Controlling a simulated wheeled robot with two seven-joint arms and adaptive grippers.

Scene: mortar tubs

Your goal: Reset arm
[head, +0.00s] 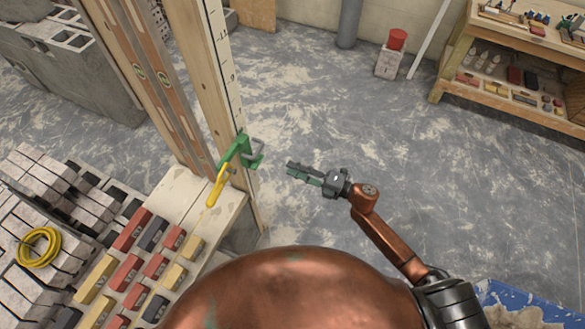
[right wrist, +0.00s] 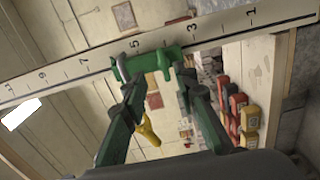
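My right gripper (head: 291,170) is in the air over the floor, to the right of the wooden post. It is empty, and its two fingers stand apart in the right wrist view (right wrist: 158,82). A green clamp (head: 238,151) with a yellow handle (head: 217,187) sits on the marked post (head: 213,75). In the right wrist view the green clamp (right wrist: 148,65) shows beyond the fingertips, with a visible gap in the head view. The yellow handle (right wrist: 151,131) hangs between the fingers there. My left gripper is not in view.
A wooden bench (head: 222,222) with red, yellow and dark blocks stands at the lower left, beside stacked grey blocks (head: 60,185) and a yellow coil (head: 38,247). A shelf (head: 450,75) stands at upper right, near a red can (head: 397,39). The middle floor is clear.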

